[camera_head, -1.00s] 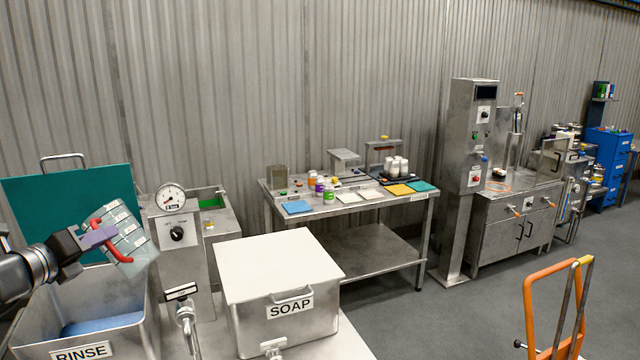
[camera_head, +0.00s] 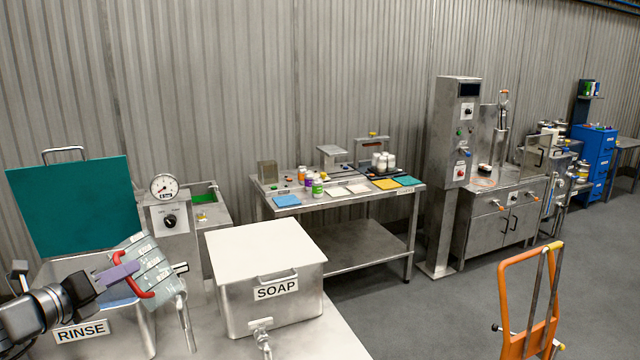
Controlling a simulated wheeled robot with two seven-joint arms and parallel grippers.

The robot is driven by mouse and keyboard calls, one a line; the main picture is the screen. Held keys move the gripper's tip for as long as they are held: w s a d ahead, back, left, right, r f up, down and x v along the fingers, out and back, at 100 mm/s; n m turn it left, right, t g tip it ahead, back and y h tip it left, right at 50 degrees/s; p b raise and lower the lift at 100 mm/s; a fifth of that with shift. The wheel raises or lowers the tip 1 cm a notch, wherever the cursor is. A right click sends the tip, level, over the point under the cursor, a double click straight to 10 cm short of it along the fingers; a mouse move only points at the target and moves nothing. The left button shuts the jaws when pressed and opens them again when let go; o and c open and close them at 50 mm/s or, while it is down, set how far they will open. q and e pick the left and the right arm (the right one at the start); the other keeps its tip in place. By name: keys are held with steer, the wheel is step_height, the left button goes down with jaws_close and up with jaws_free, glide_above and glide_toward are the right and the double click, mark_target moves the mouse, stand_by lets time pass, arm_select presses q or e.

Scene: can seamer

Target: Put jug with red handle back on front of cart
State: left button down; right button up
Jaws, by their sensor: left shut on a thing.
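The jug with the red handle (camera_head: 153,268) is a clear, tilted container with pale labels, at the lower left of the head view. My left gripper (camera_head: 122,276) is shut on its red handle and holds it in front of the rinse basin (camera_head: 126,333). An orange-framed cart (camera_head: 507,312) stands on the floor at the lower right; only its upper handle frame shows, and its front is out of view. My right gripper is not in view.
A lidded SOAP tank (camera_head: 268,254) with a tap stands right of the jug. Behind are a gauge box (camera_head: 170,220) and a teal panel (camera_head: 70,207). A steel worktable (camera_head: 340,204) holds bottles and coloured pads. Grey floor is clear between the tank and the cart.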

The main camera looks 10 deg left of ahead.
arm_select(q)
steer(key=s+d+f+m+g+h, duration=0.2)
steer(key=d+f+m+g+h, duration=0.1)
steer(key=d+f, duration=0.9)
steer(key=s+d+f+m+g+h, duration=0.3)
steer(key=d+f+m+h, duration=0.2)
steer(key=d+f, duration=0.8)
steer(key=shift+s+f+h, duration=0.35)
steer(key=shift+f+h, duration=0.45)
step_height(320, 180, down, 15)
steer(key=b, duration=1.5)
steer(key=shift+d+f, duration=0.15)
steer(key=shift+d, duration=0.05)
steer(key=shift+a, duration=0.1)
